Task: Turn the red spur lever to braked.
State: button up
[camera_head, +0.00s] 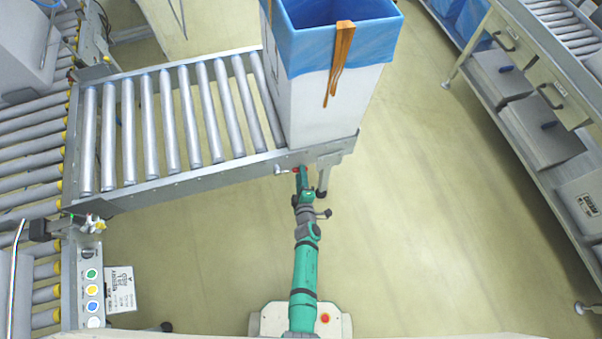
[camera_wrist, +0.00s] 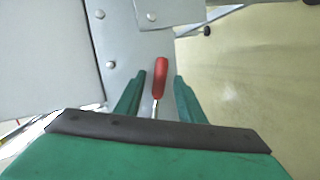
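The red spur lever (camera_wrist: 160,78) has a red grip on a thin metal shaft and stands in front of a grey metal plate. It also shows small at the front rail of the roller spur in the head view (camera_head: 296,170). My gripper (camera_wrist: 160,80) is open, with one green finger on each side of the red grip. A narrow gap shows between the grip and each finger. In the head view my gripper (camera_head: 301,173) is at the lever, below the box. I cannot tell how deep the grip sits between the fingers.
A tall white box (camera_head: 325,110) with a blue liner (camera_head: 340,30) and orange straps stands at the right end of the roller spur (camera_head: 190,115). A button panel (camera_head: 92,285) is at lower left. Drawers (camera_head: 540,110) line the right. Floor between is clear.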

jog(key=shift+w+f, duration=0.2)
jog(key=shift+w, duration=0.45)
jog(key=shift+c, duration=0.4)
grip_shut()
jog(key=shift+a, duration=0.1)
